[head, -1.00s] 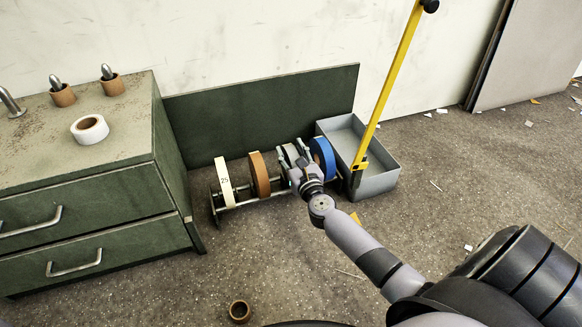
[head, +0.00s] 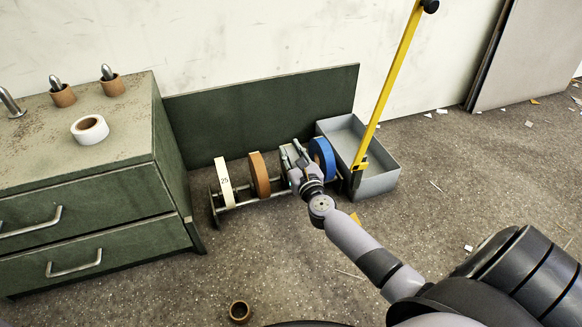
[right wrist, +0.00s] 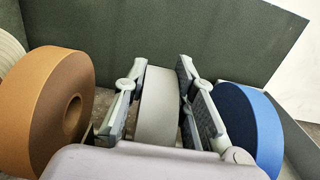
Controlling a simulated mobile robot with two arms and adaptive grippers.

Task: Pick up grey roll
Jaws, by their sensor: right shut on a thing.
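The grey roll (right wrist: 158,105) stands upright between the two fingers of my right gripper (right wrist: 161,66) in the right wrist view. In the head view my right gripper (head: 293,151) is at the roll rack (head: 240,204), between the brown roll and the blue roll, and hides most of the grey roll. The gripper is shut on the grey roll, with one finger along each flat side. The roll appears still at its place on the rack. My left gripper is not in view.
The brown roll (head: 259,173) and white roll (head: 223,182) stand left on the rack, the blue roll (head: 323,157) close on the right. A grey bin (head: 376,184) with a yellow bar (head: 392,85) is beside it. A green cabinet (head: 90,200) stands left.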

